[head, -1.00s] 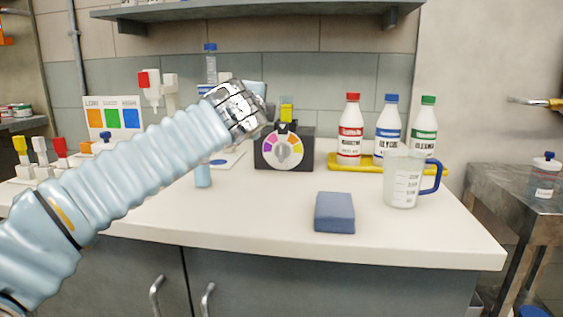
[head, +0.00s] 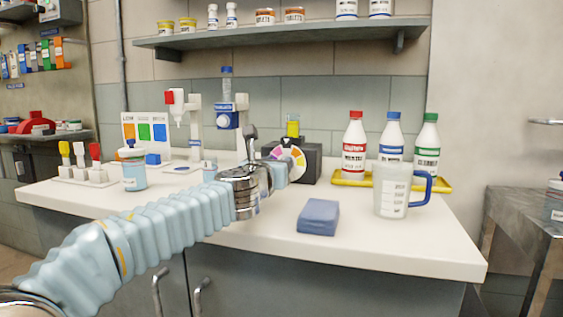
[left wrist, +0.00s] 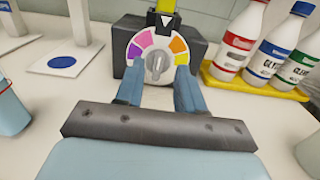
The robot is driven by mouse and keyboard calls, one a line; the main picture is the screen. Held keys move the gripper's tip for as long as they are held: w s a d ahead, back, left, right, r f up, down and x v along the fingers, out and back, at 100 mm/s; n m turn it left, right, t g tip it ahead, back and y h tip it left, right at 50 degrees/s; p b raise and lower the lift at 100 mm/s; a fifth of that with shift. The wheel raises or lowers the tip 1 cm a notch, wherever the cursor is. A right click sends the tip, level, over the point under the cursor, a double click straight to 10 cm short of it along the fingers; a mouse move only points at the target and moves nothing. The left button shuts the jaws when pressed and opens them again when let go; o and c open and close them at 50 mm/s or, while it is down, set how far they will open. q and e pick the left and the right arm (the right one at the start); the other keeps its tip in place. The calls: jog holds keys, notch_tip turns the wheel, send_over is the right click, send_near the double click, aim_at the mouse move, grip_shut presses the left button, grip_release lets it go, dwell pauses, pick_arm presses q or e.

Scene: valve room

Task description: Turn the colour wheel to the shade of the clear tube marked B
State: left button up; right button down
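The colour wheel (head: 289,154) is a white dial with coloured sectors on the front of a black box (head: 310,163). In the left wrist view the dial (left wrist: 162,38) shows purple and magenta left of a pale top, orange and yellow right, below a white triangle pointer (left wrist: 165,20). Its grey centre knob (left wrist: 156,66) appears between my left gripper's open fingertips (left wrist: 157,72); contact cannot be told. My left gripper (head: 279,169) partly covers the dial in the head view. A tube with yellow contents (head: 293,126) stands above the box. A blue-capped clear tube (head: 226,85) is in a stand; no letter B is readable.
A blue block (head: 318,216) and a measuring jug (head: 391,190) stand to the right. Several capped bottles stand in a yellow tray (head: 349,179). A blue-capped jar (head: 134,172) is left of my arm. The front right of the counter (head: 390,246) is clear.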

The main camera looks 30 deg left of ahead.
pick_arm(q)
jog(key=shift+x, duration=1.9)
grip_shut()
